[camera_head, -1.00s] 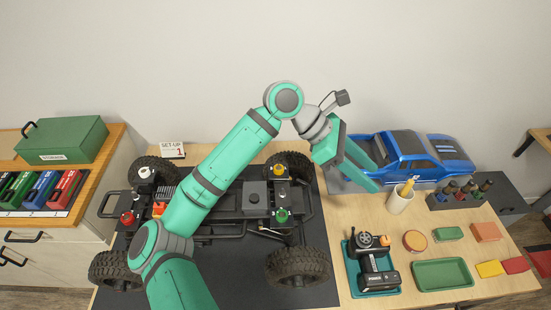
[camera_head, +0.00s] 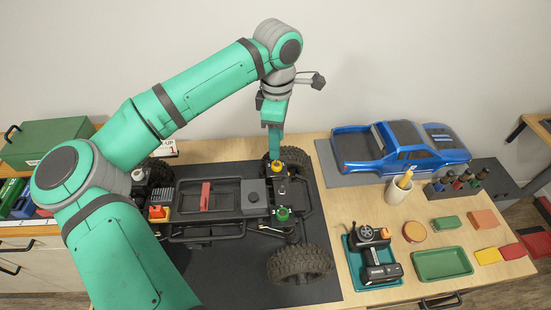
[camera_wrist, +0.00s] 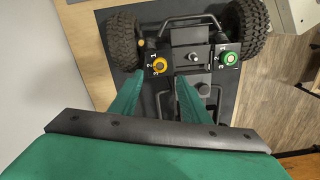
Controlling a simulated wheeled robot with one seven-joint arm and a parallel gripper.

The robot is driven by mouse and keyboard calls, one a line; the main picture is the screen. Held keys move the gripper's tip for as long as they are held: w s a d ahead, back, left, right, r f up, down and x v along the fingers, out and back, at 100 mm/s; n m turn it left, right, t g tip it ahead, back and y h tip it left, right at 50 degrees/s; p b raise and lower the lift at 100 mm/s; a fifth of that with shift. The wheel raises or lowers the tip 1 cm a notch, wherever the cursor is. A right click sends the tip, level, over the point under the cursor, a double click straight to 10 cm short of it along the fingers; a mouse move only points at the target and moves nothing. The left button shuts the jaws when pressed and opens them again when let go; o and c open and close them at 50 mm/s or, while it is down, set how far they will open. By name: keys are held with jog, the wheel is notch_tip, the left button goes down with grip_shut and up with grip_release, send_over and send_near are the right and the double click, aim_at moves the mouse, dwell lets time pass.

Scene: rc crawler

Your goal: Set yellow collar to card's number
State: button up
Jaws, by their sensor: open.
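The yellow collar (camera_head: 276,166) is on the far right shock post of the crawler chassis (camera_head: 225,200). In the wrist view the yellow collar (camera_wrist: 160,65) sits on a dark plate with white numbers around it; I cannot tell which number it points to. My gripper (camera_head: 275,150) points down just above or behind the collar. In the wrist view my gripper (camera_wrist: 155,95) shows two green fingers apart, with the collar ahead between them and nothing held. The set-up card (camera_head: 172,150) shows a red 1, partly hidden by my arm.
A green collar (camera_head: 282,214) is nearer on the same chassis end. The wheels (camera_head: 299,264) flank it. To the right are a blue truck body (camera_head: 400,148), a pen cup (camera_head: 398,192), a controller tray (camera_head: 372,275) and a green tray (camera_head: 442,264).

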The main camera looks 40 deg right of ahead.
aim_at(276, 164)
notch_tip(276, 164, down, 8)
dwell(0.4)
jog(key=c, duration=1.1)
